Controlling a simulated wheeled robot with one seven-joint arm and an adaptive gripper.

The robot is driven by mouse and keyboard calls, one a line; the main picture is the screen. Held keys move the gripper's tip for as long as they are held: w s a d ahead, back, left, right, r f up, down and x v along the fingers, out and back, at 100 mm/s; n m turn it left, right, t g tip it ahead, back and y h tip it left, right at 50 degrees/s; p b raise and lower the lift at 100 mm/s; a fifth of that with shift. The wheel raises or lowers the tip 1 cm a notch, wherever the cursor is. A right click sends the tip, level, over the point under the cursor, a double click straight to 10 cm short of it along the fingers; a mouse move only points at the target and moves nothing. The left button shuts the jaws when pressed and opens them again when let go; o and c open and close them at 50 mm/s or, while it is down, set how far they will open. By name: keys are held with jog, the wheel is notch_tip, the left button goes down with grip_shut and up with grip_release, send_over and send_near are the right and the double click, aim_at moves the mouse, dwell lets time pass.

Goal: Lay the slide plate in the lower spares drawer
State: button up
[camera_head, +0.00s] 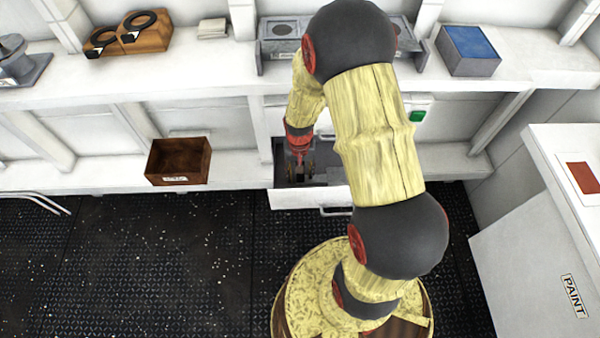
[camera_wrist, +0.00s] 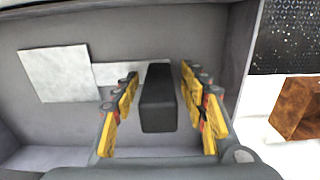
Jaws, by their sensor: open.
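The lower drawer (camera_head: 290,198) is pulled open under the bench, its white front facing the deck. My gripper (camera_head: 303,170) reaches down into it; the wrist view shows its yellow fingers (camera_wrist: 160,112) open and spread. A dark, narrow block (camera_wrist: 158,98) lies between the fingers, with gaps visible on both sides. I cannot tell whether this block is the slide plate. Two pale flat pieces, a squarish one (camera_wrist: 58,74) and a narrower one (camera_wrist: 112,74), lie on the grey drawer floor. The fingers and block partly cover the narrower one.
A brown wooden bin (camera_head: 178,161) stands on the low ledge left of the drawer. The bench (camera_head: 180,78) above holds a wooden holder (camera_head: 150,37), a blue-topped box (camera_head: 469,49) and a grey unit (camera_head: 280,30). A white PAINT cabinet (camera_head: 540,230) stands right. Deck at left is mostly clear.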

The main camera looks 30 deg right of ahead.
notch_tip(320, 180, up, 12)
dwell(0.6)
jog(key=s+a+r+n+t, duration=0.2)
jog(key=s+a+r, duration=0.2)
jog(key=r, duration=0.5)
jog(key=s+a+r+n+t+p, duration=0.1)
jog(key=s+a+r, duration=0.3)
jog(key=r, duration=0.5)
jog(key=s+a+r+n+t+p, duration=0.1)
jog(key=s+a+r+n+t, duration=0.1)
jog(key=s+r, duration=0.4)
notch_tip(320, 180, up, 4)
jog(key=a+n, duration=0.1)
jog(key=a, duration=0.1)
jog(key=shift+a+t, duration=0.3)
jog(key=shift+r, duration=0.1)
jog(key=shift+c, duration=0.8)
